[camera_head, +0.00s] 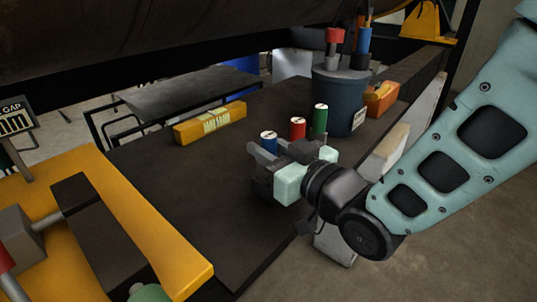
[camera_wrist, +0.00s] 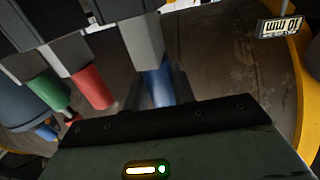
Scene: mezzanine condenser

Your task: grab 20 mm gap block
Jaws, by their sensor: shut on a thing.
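My gripper (camera_head: 272,168) is over the dark bench top, its fingers around a blue-handled block (camera_head: 268,140). In the wrist view the blue handle (camera_wrist: 158,83) stands between the two dark fingers, with a grey block (camera_wrist: 142,40) at its end. A red-handled block (camera_head: 298,127) and a green-handled block (camera_head: 320,118) stand beside it. The wrist view also shows the red handle (camera_wrist: 91,87) and the green handle (camera_wrist: 47,92), each with a grey block. Their cap marks are too small to read, so I cannot tell which is 20 mm.
A dark bucket (camera_head: 338,98) with tools stands behind the blocks, beside an orange object (camera_head: 381,98). A labelled yellow bar (camera_head: 210,123) lies at the back left. A yellow frame (camera_head: 150,225) fills the lower left. A large dark cylinder (camera_head: 180,30) hangs overhead. The bench's middle (camera_head: 190,185) is clear.

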